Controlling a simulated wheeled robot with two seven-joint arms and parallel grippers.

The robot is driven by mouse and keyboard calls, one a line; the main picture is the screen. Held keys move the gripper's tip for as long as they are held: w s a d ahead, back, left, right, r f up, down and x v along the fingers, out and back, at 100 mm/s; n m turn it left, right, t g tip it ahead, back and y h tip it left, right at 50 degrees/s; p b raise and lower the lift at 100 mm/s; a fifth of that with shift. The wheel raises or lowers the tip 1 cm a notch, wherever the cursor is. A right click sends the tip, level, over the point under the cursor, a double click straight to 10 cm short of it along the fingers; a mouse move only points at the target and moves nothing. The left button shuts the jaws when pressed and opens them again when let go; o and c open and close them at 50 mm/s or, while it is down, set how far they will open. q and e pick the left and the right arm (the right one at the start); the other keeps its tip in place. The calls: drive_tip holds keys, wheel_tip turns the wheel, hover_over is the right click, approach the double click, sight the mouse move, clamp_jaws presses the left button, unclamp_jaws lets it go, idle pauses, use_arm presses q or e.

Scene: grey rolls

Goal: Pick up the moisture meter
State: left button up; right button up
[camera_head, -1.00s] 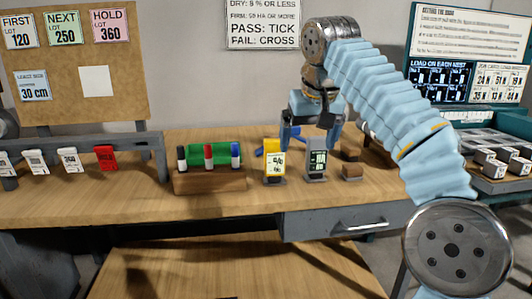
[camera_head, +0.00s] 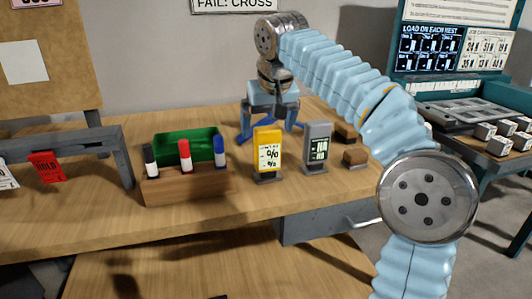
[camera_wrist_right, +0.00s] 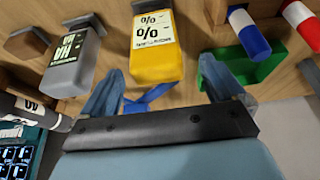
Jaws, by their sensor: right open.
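The moisture meter (camera_head: 267,150) is a yellow handheld unit with a percent display, upright on a small dark stand near the front of the wooden bench. It also shows upside down at the top of the right wrist view (camera_wrist_right: 153,45). My right gripper (camera_head: 270,124) is open and points down behind the yellow meter. In the right wrist view its two fingers (camera_wrist_right: 163,88) are spread, with the meter beyond them and nothing between them. A grey meter marked HA (camera_head: 317,145) stands just right of the yellow one. My left gripper is out of view.
A wooden block with black, red and blue markers (camera_head: 186,186) and a green tray (camera_head: 187,146) stand left of the meter. A blue item (camera_wrist_right: 150,98) lies behind the meter. Brown blocks (camera_head: 355,157) sit right of the grey meter. Bare bench lies in front.

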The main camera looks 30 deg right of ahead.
sight(267, 127)
drive_tip(key=x, duration=0.6)
drive_tip(key=shift+d+f, duration=0.25)
drive_tip(key=shift+f, duration=0.05)
drive_tip(key=c, duration=1.3)
drive_tip(key=shift+o, duration=0.2)
drive_tip(key=shift+r, duration=0.15)
drive_tip(key=shift+w+r, duration=0.1)
drive_tip(key=shift+r, duration=0.15)
wheel_tip(267, 127, up, 3)
drive_tip(key=shift+f, duration=0.1)
drive_tip(key=s+a+r, duration=0.9)
drive_tip(key=s, duration=0.1)
drive_tip(key=shift+s+r, duration=0.25)
drive_tip(key=shift+s, duration=0.15)
